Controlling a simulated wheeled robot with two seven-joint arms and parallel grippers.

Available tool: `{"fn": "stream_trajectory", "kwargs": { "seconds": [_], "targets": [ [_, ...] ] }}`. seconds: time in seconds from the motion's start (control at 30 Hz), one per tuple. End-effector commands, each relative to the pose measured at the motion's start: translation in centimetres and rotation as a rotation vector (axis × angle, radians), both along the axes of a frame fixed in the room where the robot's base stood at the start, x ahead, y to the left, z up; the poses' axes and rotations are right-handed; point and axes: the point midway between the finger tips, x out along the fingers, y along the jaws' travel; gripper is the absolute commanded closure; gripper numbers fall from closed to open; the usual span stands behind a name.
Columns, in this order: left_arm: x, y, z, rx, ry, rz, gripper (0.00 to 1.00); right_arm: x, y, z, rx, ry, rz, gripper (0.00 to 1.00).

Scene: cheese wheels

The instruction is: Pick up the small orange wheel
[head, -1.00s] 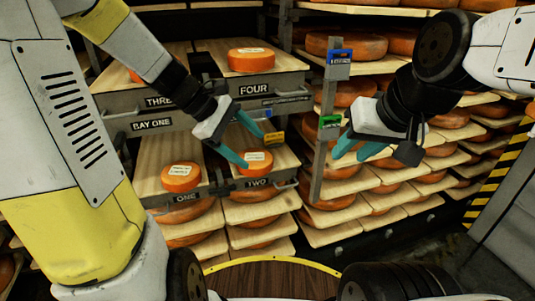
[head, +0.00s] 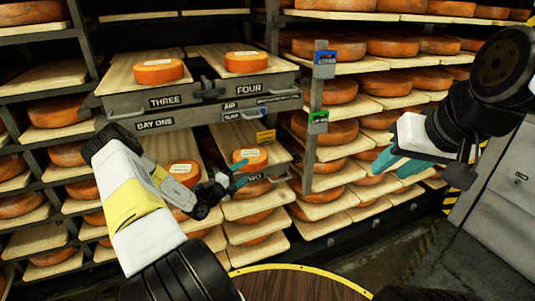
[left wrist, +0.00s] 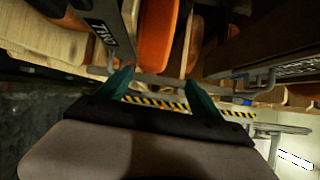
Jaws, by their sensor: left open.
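Small orange wheels with pale labels sit on pull-out boards: one (head: 184,172) on board ONE and one (head: 250,159) on board TWO. Two more small wheels rest on board THREE (head: 159,71) and board FOUR (head: 246,62). My left gripper (head: 240,175) is open and empty, at the front of board TWO, just below and left of its wheel. In the left wrist view its teal fingers (left wrist: 160,83) are spread below the TWO plate, with an orange wheel (left wrist: 158,35) beyond them. My right gripper (head: 397,163) looks open and empty, in front of the right-hand shelves.
Racks of large orange wheels (head: 327,131) on wooden boards fill the back. A grey post (head: 314,115) with blue and green tags stands right of board TWO. Metal handles (head: 279,178) jut from the drawer fronts. A round wooden top (head: 290,287) lies at the bottom.

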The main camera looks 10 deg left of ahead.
Motion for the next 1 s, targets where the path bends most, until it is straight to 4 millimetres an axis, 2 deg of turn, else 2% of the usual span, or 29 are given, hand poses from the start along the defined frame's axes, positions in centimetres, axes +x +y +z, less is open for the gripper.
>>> {"fn": "stream_trajectory", "kwargs": {
  "seconds": [0.03,0.17,0.7,0.97,1.0],
  "targets": [
    [0.0,0.5,-0.7,-0.029,0.012,0.025,0.25,0.0,0.0,0.0,0.000,0.000,0.000,0.64],
    [0.8,0.6,-1.3,-0.054,0.024,0.045,0.25,0.0,0.0,0.0,0.000,0.000,0.000,0.64],
    [6.9,-2.1,-1.7,-0.049,0.023,0.041,0.25,0.0,0.0,0.0,0.000,0.000,0.000,0.64],
    [7.2,-2.3,-1.7,-0.048,0.024,0.041,0.25,0.0,0.0,0.0,0.000,0.000,0.000,0.64],
    [7.2,-2.3,-1.7,-0.048,0.024,0.041,0.28,0.0,0.0,0.0,0.000,0.000,0.000,0.64]
  ]
}}
